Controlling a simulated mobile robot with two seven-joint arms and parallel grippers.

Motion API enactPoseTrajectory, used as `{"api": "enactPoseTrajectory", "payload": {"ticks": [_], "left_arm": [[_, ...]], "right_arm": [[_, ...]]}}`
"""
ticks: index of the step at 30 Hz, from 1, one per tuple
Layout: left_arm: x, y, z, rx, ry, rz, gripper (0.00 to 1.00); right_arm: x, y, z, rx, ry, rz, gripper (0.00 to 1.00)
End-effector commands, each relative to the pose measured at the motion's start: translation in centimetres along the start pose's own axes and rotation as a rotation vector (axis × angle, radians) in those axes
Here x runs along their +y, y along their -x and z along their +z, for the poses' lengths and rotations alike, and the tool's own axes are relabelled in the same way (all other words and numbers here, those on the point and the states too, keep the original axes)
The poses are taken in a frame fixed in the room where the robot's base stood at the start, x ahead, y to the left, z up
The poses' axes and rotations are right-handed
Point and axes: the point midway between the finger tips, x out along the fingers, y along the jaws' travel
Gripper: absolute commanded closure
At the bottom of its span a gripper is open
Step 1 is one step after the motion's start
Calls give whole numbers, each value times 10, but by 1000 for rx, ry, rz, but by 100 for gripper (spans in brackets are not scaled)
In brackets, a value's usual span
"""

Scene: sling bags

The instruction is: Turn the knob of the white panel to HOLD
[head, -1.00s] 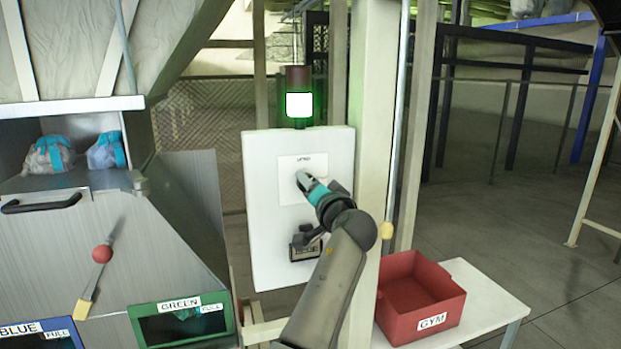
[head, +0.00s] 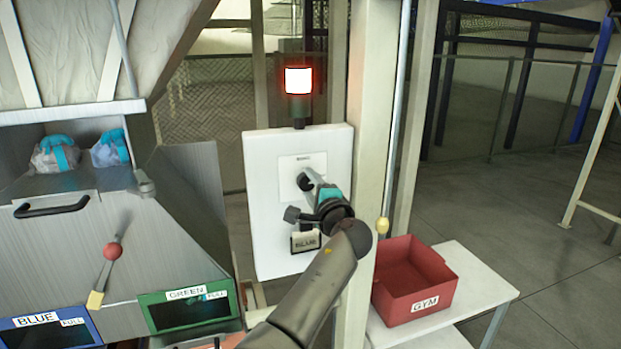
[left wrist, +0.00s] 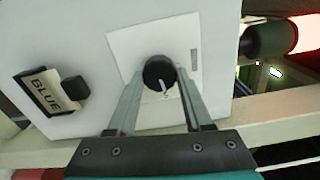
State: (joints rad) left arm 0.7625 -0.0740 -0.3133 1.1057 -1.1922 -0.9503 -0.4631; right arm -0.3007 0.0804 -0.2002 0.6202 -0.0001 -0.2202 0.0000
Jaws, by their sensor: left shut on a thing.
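The white panel (head: 265,215) stands upright on a post, with a paler square plate (head: 290,165) on it. A small dark label (head: 305,158) is above the knob, too small to read. My left gripper (head: 306,181) is at the plate, shut on the knob. In the left wrist view its two fingers (left wrist: 163,75) lie on either side of the round black knob (left wrist: 158,70), which bears a pale mark pointing toward the picture's bottom. A signal lamp (head: 299,81) on top of the panel glows red at its upper section. My right gripper is not in view.
A card holder reading BLUE (left wrist: 48,92) sits on the panel below the knob. A red GYM bin (head: 415,280) stands on a white table (head: 485,290) at right.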

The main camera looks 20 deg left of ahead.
Motion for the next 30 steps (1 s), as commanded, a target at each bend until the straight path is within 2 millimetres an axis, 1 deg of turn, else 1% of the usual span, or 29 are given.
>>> {"api": "enactPoseTrajectory", "payload": {"ticks": [1,9,26,27,30], "left_arm": [[-3,0,1,0,-30,-2,100],[-1,0,0,0,-135,-2,100],[0,0,0,-1,-168,-3,100],[0,0,0,-1,-168,-3,48],[0,0,0,-1,-167,-2,37]], "right_arm": [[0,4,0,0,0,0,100],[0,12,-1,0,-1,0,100],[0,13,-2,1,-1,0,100],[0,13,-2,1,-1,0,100],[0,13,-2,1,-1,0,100]]}}
